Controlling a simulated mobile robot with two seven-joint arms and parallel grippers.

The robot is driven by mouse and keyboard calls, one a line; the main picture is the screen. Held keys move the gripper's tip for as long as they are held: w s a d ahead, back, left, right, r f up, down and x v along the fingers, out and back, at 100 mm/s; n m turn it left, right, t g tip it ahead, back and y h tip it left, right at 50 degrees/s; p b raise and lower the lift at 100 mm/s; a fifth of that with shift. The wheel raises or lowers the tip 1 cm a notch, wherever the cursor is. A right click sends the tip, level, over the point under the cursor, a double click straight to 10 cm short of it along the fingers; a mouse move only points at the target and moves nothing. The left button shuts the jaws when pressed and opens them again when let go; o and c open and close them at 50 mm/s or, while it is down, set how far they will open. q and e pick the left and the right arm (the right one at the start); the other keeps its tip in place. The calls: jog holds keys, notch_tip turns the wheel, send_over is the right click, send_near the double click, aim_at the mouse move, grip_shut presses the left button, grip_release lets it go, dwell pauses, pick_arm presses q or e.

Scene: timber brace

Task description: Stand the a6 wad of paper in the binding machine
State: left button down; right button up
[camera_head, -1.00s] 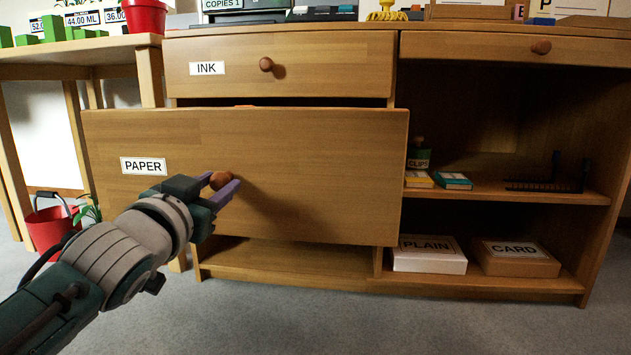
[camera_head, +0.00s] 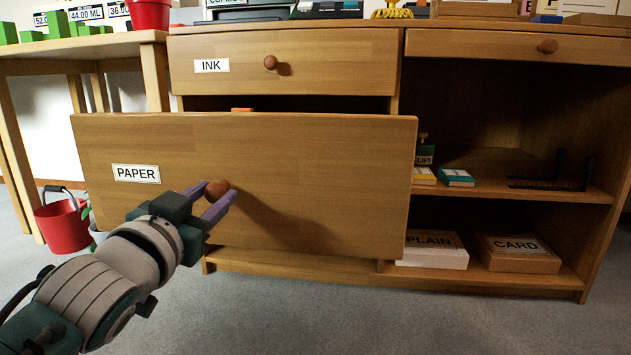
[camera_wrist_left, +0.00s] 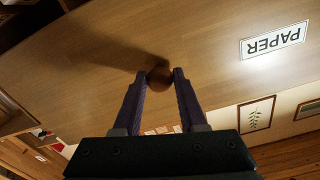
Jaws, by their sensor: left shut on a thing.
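My left gripper (camera_head: 218,194) is shut on the round wooden knob (camera_head: 217,190) of the drawer marked PAPER (camera_head: 300,185). The left wrist view shows the same knob (camera_wrist_left: 159,76) between my two purple fingers. The drawer stands partly pulled out from the cabinet, and its inside is mostly hidden behind its front panel. I cannot make out the a6 wad of paper. I cannot clearly identify the binding machine. My right gripper is not in view.
The INK drawer (camera_head: 330,65) above is nearly closed. Open shelves at right hold small boxes, a black rack (camera_head: 555,183), a PLAIN box (camera_head: 432,256) and a CARD box (camera_head: 515,262). A red bucket (camera_head: 63,228) stands on the floor at left, by a side table (camera_head: 80,50).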

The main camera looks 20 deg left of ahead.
pick_arm(q)
jog(key=shift+w, duration=0.15)
jog(key=shift+c, duration=2.4)
grip_release()
jog(key=p+v, duration=0.5)
jog(key=v, duration=0.5)
